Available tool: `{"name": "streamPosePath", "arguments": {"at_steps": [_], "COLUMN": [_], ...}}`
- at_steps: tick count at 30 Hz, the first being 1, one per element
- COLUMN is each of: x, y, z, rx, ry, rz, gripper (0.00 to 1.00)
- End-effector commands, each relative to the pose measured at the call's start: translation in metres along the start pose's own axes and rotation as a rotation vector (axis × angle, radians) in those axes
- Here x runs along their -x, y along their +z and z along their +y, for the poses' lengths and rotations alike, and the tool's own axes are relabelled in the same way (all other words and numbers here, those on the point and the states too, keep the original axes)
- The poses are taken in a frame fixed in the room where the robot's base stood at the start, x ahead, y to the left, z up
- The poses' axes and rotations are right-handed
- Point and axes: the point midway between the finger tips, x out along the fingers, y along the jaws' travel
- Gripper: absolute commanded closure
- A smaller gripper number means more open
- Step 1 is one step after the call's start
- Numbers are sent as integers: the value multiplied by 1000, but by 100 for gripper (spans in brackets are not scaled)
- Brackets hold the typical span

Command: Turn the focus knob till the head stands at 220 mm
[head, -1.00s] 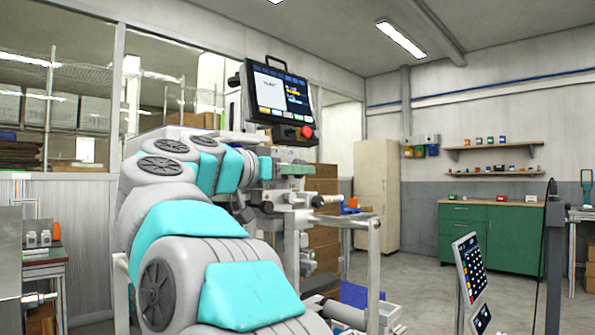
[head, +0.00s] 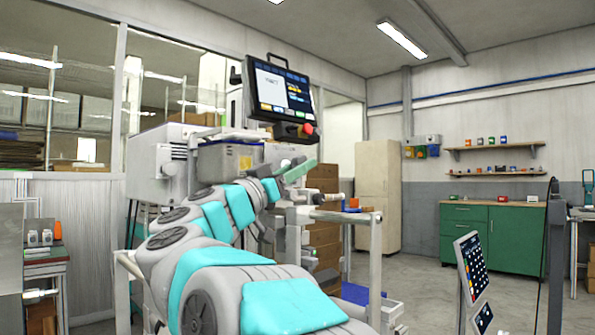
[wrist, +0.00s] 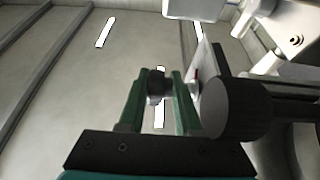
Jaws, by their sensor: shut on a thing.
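My gripper (head: 297,172) is at the machine, below the screen, with its green fingers showing in the head view. In the wrist view my gripper (wrist: 158,98) has its two green fingers on either side of a small dark knob (wrist: 156,84) and is shut on it. This looks like the focus knob, but I see no label. A pale plate (wrist: 204,75) with a small red mark stands just right of the fingers. No 220 mm reading is legible in either view.
A large black cylinder (wrist: 235,108) sits close to the right finger. A screen (head: 281,90) with a red button (head: 307,129) hangs above my gripper. A pale rail frame (head: 375,265) stands to the right. Floor beyond it is open.

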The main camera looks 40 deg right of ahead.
Motion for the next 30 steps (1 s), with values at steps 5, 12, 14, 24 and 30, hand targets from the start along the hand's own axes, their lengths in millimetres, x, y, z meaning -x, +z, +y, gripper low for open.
{"name": "streamPosePath", "arguments": {"at_steps": [5,12,14,24,30], "x": [-4,-3,-3,-1,-1], "y": [-8,-7,-6,-3,-2], "z": [9,7,6,3,2], "rx": [-11,-9,-8,-4,-3], "ry": [18,15,13,6,4], "rz": [8,7,6,2,2], "gripper": [100,49,49,49,49]}}
